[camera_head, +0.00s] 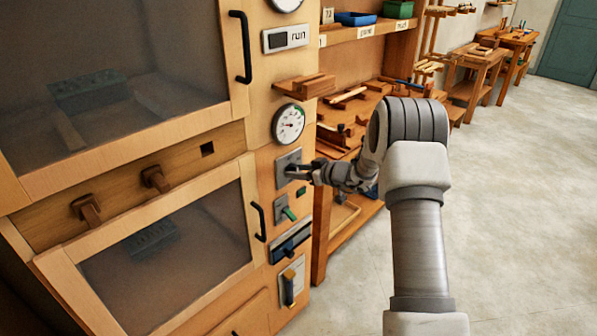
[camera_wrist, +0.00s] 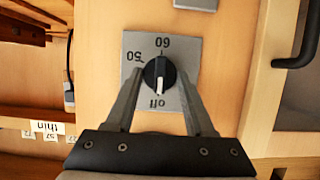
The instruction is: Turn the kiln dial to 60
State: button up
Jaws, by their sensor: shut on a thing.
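The kiln dial is a black knob (camera_wrist: 158,70) with a white pointer on a grey plate (camera_wrist: 186,48). The wrist view shows it upside down, with marks 50, 60 and "off". The white pointer points at "off", opposite the 60 mark. In the head view the dial plate (camera_head: 283,161) is on the wooden panel below a round gauge, and my gripper hides the knob. My gripper (camera_wrist: 160,77) has one finger on each side of the knob and is shut on it; it also shows in the head view (camera_head: 296,172).
The gauge (camera_head: 289,123) sits just above the dial. A lever with a green handle (camera_head: 287,211) and another switch (camera_head: 291,286) are below. Black door handles (camera_head: 260,221) stick out to the left. A shelf with wooden tools (camera_head: 345,120) is on the right; the floor there is clear.

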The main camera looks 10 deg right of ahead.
grip_shut()
jog(key=shift+f+b, duration=0.15)
jog(key=shift+b, duration=0.65)
jog(key=shift+f+m+t+y+b, duration=0.35)
jog(key=shift+m+t+y, duration=0.75)
jog(key=shift+m, duration=4.9)
jog(key=shift+f+m+t+y+b, duration=0.2)
jog(key=shift+m+t+y+b, duration=0.8)
jog(key=shift+m, duration=5)
jog(key=shift+f+m+t+y+p, duration=0.1)
jog(key=shift+f+m+t+y, duration=0.95)
jog(key=shift+m, duration=4.95)
jog(key=shift+r+t+h, duration=0.45)
jog(key=shift+r+t, duration=0.1)
jog(key=shift+r, duration=0.2)
